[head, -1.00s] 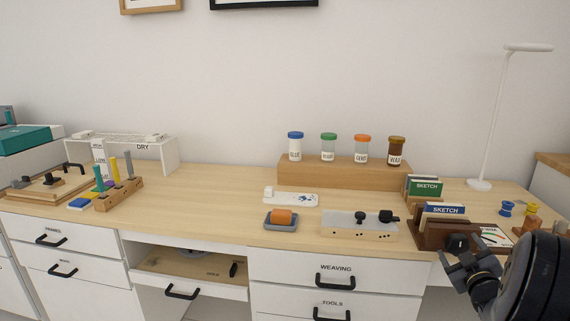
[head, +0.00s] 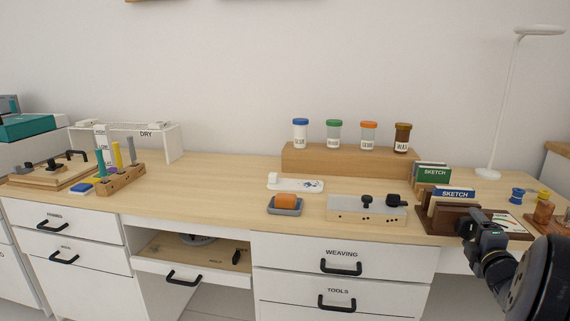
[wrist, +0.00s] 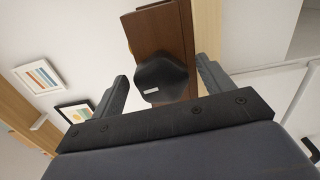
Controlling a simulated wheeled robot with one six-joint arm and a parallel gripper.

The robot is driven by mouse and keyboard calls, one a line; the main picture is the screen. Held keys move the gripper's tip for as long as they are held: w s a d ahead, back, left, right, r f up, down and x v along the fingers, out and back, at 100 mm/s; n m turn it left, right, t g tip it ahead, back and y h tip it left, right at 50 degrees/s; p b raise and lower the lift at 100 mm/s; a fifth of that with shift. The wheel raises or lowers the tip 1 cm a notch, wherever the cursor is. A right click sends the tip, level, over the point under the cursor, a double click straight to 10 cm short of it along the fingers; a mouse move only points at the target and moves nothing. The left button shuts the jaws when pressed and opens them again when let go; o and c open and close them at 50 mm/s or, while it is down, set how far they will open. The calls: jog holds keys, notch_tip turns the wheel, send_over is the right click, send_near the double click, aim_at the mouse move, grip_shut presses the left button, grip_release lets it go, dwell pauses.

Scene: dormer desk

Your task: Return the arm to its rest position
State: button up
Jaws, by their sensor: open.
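My gripper (head: 468,232) is at the lower right of the head view, in front of the sketch file holder near the desk's front edge. In the wrist view my gripper (wrist: 165,92) has its two fingers spread wide apart and holds nothing. Between the fingers, beyond them, shows a dark knob-like piece (wrist: 160,76) in front of a brown wooden part (wrist: 160,32). I cannot tell whether my gripper touches it.
The brown file holder (head: 440,219) with sketch folders stands close to my gripper. A block with black knobs (head: 345,208) and a tray with an orange block (head: 285,211) stand left of it. One drawer (head: 205,258) is open. Front floor space is partly visible.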

jog(key=n+b, duration=0.1)
jog(key=n, duration=0.4)
jog(key=shift+r+n+b, duration=0.1)
jog(key=shift+n+b, duration=0.3)
jog(key=n, duration=0.5)
jog(key=shift+a+r+b, duration=0.15)
jog(key=shift+b, duration=0.25)
